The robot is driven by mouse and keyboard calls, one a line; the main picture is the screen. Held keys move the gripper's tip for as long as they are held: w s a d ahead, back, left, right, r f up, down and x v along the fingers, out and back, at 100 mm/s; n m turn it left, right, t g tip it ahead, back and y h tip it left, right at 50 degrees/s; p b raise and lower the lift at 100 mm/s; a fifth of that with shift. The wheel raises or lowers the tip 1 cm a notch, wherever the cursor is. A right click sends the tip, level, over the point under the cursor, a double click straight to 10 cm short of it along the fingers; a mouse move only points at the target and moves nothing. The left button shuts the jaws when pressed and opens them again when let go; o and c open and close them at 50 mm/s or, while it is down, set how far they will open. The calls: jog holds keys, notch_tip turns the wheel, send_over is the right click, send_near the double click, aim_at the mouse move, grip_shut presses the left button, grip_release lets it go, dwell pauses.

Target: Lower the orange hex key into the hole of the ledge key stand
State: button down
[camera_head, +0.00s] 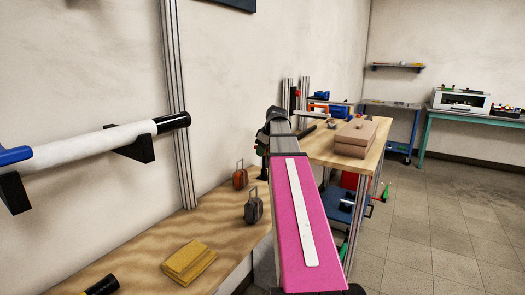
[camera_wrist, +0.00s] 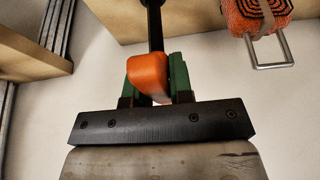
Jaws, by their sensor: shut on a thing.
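In the wrist view my gripper (camera_wrist: 153,80) has its green fingers shut on the orange handle of the hex key (camera_wrist: 147,72). The key's black shaft runs up from the handle past the top of that view, so its tip is out of sight. In the head view my pink arm reaches forward, and the gripper and key cannot be made out. I cannot pick out the ledge key stand or its hole in either view, so I cannot tell how the key lies relative to it.
An orange item with a wire loop (camera_wrist: 258,15) is close at upper right in the wrist view. In the head view, an orange item (camera_head: 240,178) and a dark grey one (camera_head: 253,209) stand on the wooden ledge (camera_head: 145,250) beside yellow pads (camera_head: 189,261). A workbench (camera_head: 325,152) stands beyond.

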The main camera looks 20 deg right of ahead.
jog(key=shift+f, duration=0.55)
jog(key=c, duration=0.9)
grip_release()
jog(key=v, duration=1)
jog(key=shift+d+r, duration=0.15)
jog(key=shift+r, duration=0.2)
jog(key=shift+s, duration=0.1)
